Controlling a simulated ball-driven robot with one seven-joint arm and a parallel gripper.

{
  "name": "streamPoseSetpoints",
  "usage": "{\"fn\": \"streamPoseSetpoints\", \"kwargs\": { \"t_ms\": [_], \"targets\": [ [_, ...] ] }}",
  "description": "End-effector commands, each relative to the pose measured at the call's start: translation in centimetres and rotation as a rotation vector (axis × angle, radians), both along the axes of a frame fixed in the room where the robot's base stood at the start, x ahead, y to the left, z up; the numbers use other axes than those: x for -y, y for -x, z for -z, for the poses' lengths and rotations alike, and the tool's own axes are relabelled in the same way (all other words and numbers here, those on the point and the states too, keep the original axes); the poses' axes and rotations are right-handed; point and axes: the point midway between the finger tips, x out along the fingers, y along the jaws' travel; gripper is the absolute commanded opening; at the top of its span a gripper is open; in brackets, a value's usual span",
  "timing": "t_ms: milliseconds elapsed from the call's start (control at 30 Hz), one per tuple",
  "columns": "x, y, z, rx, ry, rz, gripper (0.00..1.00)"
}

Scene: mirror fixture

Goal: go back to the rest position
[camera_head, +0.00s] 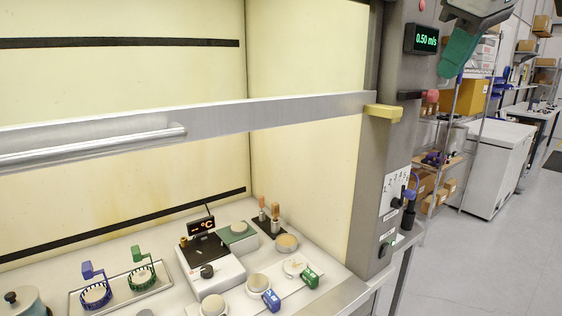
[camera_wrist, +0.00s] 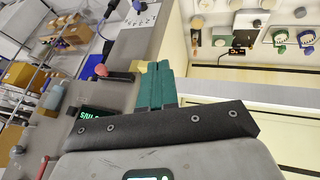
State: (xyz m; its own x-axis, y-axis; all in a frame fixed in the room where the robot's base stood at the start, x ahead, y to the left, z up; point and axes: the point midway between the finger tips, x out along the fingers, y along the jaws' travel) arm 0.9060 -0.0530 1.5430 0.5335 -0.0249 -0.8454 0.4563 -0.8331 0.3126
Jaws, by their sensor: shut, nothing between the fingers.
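My gripper (camera_head: 450,70) hangs at the upper right of the head view, its green fingers pointing down and left. It is beside the grey right post (camera_head: 388,130) of the fume hood, to the right of the green 0.50 m/s display (camera_head: 426,39). In the wrist view the green fingers (camera_wrist: 156,68) lie together with nothing between them. They appear apart from the post and the hood, though the exact gap cannot be told.
The hood's sash (camera_head: 260,112) crosses the opening above a worktop with a hotplate (camera_head: 212,272), baskets and dishes. A red knob (camera_head: 430,96) sticks out of the post below my gripper.

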Motion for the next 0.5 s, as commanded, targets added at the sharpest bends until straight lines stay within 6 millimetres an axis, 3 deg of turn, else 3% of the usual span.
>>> {"fn": "streamPoseSetpoints", "kwargs": {
  "t_ms": [267, 500],
  "targets": [
    [-1.4, -2.1, 6.2, 0.002, -0.122, -0.057, 0.0],
    [-3.3, -3.7, 14.9, 0.005, -0.284, -0.082, 0.0]
  ]
}}
